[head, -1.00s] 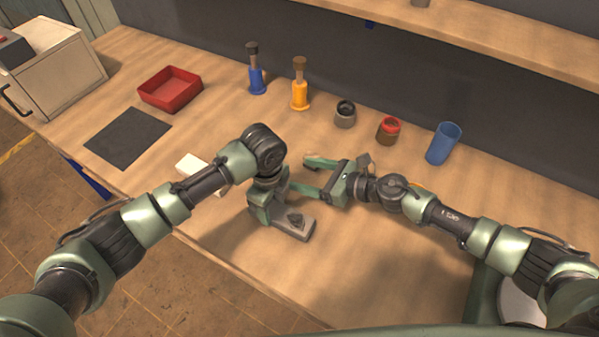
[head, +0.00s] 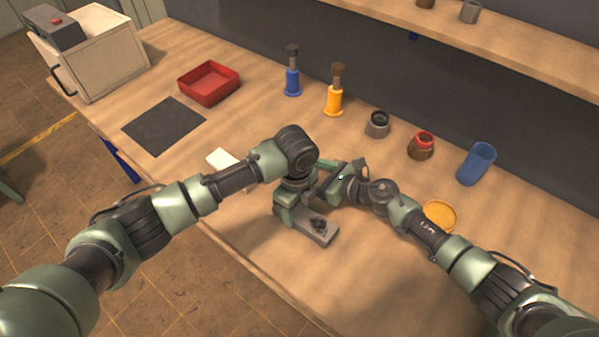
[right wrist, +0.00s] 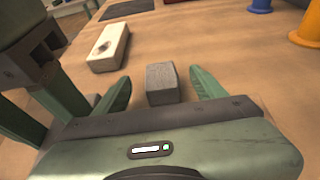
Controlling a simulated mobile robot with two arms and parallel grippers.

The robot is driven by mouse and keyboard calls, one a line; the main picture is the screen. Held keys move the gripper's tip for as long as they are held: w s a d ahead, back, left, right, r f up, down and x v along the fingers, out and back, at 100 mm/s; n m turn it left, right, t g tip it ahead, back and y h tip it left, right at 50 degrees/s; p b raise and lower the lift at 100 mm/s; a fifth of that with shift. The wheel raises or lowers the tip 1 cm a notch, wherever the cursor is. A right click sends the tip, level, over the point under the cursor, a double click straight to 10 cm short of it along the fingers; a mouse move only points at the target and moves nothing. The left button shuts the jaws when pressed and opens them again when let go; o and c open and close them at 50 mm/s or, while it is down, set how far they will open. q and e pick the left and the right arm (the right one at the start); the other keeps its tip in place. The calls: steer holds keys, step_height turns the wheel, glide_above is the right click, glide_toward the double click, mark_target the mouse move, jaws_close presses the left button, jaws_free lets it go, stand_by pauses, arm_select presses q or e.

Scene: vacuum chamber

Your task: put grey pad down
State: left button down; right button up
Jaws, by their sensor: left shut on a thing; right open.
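The grey pad (right wrist: 162,83) is a small grey block between the open fingers of my right gripper (right wrist: 160,90) in the right wrist view, with bare gaps on both sides. It appears to rest on the table. In the head view the arms hide it. My right gripper (head: 325,178) is open, reaching leftward beside my left wrist. My left gripper (head: 288,214) points down and is shut; a flat grey piece with a dark knob (head: 320,232) shows at it. Its fingertips are hidden, so its grip does not show clearly.
A white block (right wrist: 108,47) lies beyond the pad. A dark mat (head: 163,125) and a red tray (head: 209,83) are farther left. The front table is clear.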

steer(key=shift+x, duration=1.15)
steer(key=shift+d, duration=0.1)
steer(key=c, duration=0.4)
jaws_close()
steer(key=shift+r, duration=0.6)
steer(key=s+d, duration=0.2)
steer(key=d, duration=0.1)
steer(key=shift+s+d, duration=0.3)
step_height(320, 180, up, 14)
steer(key=shift+a, duration=0.15)
